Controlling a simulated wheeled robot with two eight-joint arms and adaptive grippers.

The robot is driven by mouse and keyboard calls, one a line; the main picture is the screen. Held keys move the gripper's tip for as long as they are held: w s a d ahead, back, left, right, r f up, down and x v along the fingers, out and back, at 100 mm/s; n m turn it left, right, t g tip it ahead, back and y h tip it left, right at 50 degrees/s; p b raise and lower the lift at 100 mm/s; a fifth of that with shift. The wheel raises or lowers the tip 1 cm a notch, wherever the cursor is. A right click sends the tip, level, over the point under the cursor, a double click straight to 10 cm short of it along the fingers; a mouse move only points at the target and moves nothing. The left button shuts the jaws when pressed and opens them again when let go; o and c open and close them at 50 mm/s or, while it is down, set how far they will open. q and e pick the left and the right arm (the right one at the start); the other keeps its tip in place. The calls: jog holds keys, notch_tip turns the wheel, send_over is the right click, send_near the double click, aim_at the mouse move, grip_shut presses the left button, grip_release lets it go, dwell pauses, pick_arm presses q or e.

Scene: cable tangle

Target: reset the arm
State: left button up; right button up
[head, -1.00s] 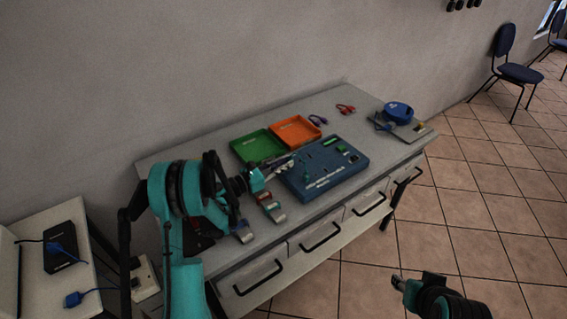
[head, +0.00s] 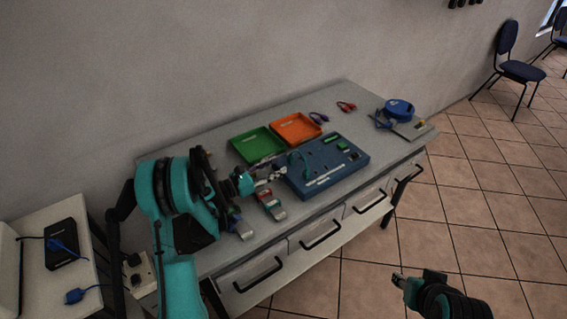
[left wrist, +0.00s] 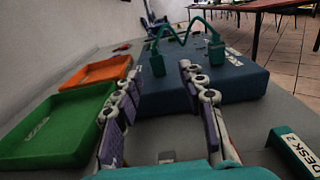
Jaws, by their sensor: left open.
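My left arm comes in over the left end of the grey desk. Its gripper (head: 274,174) is open and empty, just short of the left edge of the blue board (head: 340,172). In the left wrist view, the two fingers (left wrist: 160,72) stand apart with nothing between them. Beyond them, a teal cable (left wrist: 182,34) bends above the blue board (left wrist: 240,82), with a teal plug at each end. In the head view the cable (head: 294,157) arches over the board's left part. My right gripper (head: 400,280) is low at the right, over the floor; its jaws are unclear.
A green tray (head: 257,146) and an orange tray (head: 297,128) lie behind the board. Red-and-grey (head: 271,206) and blue-and-grey connectors lie near the front edge. A blue cable reel (head: 398,109) sits at the far right. A side table (head: 30,220) stands at left.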

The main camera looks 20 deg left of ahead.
pick_arm(q)
jog(key=shift+s+a+f, duration=0.15)
jog(key=shift+s+a, duration=0.45)
jog(key=shift+a, duration=0.2)
jog(key=shift+s, duration=0.55)
jog(key=shift+s+a+r+p, duration=0.15)
jog(key=shift+r+p, duration=0.2)
jog(key=shift+r, duration=0.1)
notch_tip(320, 180, up, 5)
jog(key=a+p, duration=0.1)
jog(key=p, duration=0.4)
jog(key=s+d+r+m+g+y, duration=0.4)
jog(key=s+d+r+m+g, duration=0.15)
jog(key=s+d+m, duration=0.5)
jog(key=s+m+g+y, duration=0.1)
jog(key=s+m+y, duration=0.6)
jog(key=s+m, duration=1)
jog(key=shift+s+a+m+b, duration=0.3)
jog(key=shift+s+m, duration=0.05)
jog(key=shift+s, duration=0.05)
pick_arm(e)
jog(key=r, duration=0.5)
jog(key=shift+a, duration=0.2)
